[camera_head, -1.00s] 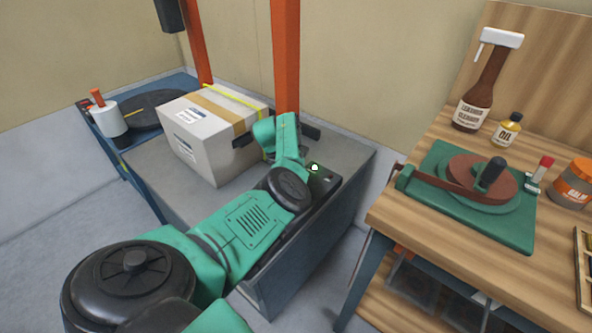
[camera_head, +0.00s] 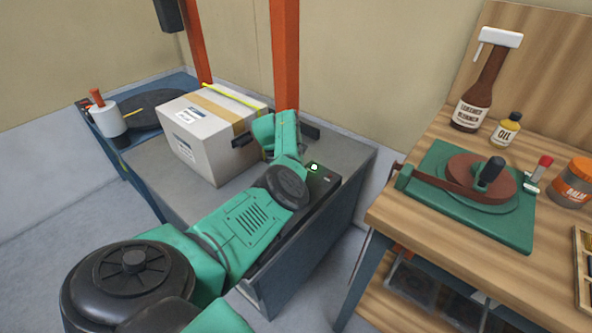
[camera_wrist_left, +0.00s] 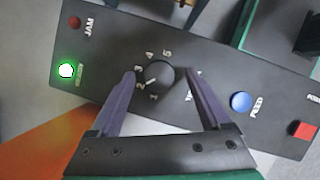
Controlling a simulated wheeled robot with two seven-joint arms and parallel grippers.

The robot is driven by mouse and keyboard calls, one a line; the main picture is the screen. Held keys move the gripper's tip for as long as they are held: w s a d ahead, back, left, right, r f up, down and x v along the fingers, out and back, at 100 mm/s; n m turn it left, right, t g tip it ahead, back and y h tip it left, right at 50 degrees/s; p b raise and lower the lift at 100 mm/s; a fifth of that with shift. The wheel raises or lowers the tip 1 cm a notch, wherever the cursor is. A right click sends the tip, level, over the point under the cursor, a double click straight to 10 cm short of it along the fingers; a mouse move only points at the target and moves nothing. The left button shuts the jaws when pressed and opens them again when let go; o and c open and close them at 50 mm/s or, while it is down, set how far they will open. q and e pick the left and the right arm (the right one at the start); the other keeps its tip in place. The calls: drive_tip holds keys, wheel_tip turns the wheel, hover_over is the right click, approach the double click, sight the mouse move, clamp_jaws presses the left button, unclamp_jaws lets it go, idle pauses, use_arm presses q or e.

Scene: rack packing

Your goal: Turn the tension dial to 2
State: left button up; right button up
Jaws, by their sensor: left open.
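The tension dial (camera_wrist_left: 158,76) is a round black knob on the black control panel (camera_wrist_left: 223,80) in the left wrist view. Digits 1 to 5 ring its left and upper sides. Its white pointer mark faces lower left, near the 2; the exact alignment is hard to tell. My left gripper (camera_wrist_left: 160,74) is open, with one purple finger on each side of the dial, seemingly apart from it. In the head view the panel (camera_head: 326,183) shows in part, and my left arm hides the dial. My right gripper is in neither view.
The panel carries a lit green lamp (camera_wrist_left: 67,70), a red JAM lamp (camera_wrist_left: 74,22), a blue FEED button (camera_wrist_left: 240,102) and a red button (camera_wrist_left: 302,130). A cardboard box (camera_head: 205,150) stands on the grey machine. A wooden bench (camera_head: 400,220) stands at right.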

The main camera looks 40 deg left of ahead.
use_arm(q)
drive_tip(key=v, duration=1.4)
drive_tip(key=shift+s+f, duration=0.1)
